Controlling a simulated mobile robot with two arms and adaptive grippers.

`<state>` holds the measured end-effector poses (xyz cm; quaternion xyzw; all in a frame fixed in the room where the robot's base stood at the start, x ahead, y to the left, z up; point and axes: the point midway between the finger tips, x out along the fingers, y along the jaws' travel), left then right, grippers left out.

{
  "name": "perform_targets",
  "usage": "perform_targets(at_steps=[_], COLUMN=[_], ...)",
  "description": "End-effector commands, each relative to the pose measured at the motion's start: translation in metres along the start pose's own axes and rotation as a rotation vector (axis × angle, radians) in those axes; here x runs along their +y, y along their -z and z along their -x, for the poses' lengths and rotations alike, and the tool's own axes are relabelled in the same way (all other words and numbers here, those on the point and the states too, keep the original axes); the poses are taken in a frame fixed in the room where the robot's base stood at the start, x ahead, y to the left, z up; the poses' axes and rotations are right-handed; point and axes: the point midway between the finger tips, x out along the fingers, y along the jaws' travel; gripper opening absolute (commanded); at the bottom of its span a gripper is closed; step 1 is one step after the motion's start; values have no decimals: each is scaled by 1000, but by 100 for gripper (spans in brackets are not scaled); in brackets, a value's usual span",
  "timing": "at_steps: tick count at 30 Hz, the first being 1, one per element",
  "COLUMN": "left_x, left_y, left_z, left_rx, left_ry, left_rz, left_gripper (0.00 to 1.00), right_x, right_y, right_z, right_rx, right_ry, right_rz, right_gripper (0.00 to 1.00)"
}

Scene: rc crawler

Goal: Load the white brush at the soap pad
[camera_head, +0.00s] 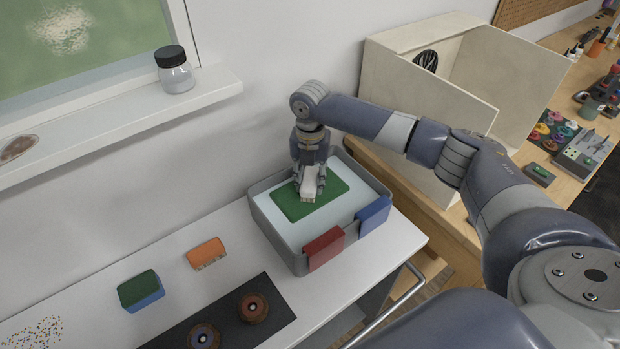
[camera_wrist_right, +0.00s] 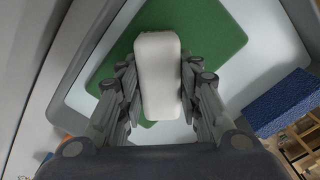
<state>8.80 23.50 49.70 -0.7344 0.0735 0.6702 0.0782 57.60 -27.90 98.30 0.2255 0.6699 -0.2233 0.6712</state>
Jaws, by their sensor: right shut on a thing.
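The white brush (camera_head: 309,183) is held in my right gripper (camera_head: 310,178), which is shut on it over the grey tray. In the right wrist view the brush (camera_wrist_right: 158,75) sits between both fingers of the gripper (camera_wrist_right: 160,95). Below it lies a green pad (camera_head: 335,184), flat in the tray; it also shows in the right wrist view (camera_wrist_right: 215,35). I take this pad to be the soap pad. The brush's lower end is over the pad, but I cannot tell whether it touches. My left gripper is not in view.
The grey tray (camera_head: 262,212) has a red block (camera_head: 324,248) and a blue block (camera_head: 374,215) on its front rim. An orange brush (camera_head: 206,253), a green-and-blue block (camera_head: 140,290) and a dark mat (camera_head: 285,309) lie to the left. A jar (camera_head: 174,70) stands on the ledge.

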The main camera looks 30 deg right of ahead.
Motion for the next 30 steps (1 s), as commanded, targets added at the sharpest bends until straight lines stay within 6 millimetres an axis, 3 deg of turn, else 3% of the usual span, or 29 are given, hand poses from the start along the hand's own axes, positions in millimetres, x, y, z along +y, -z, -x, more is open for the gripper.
perform_targets(at_steps=[30], left_x=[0], left_y=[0], left_z=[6], left_rx=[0], left_ry=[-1], left_rz=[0], left_gripper=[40], right_x=[0], right_y=[0], right_z=[-1], right_rx=[0], right_ry=[0], right_rz=[0], right_gripper=[13])
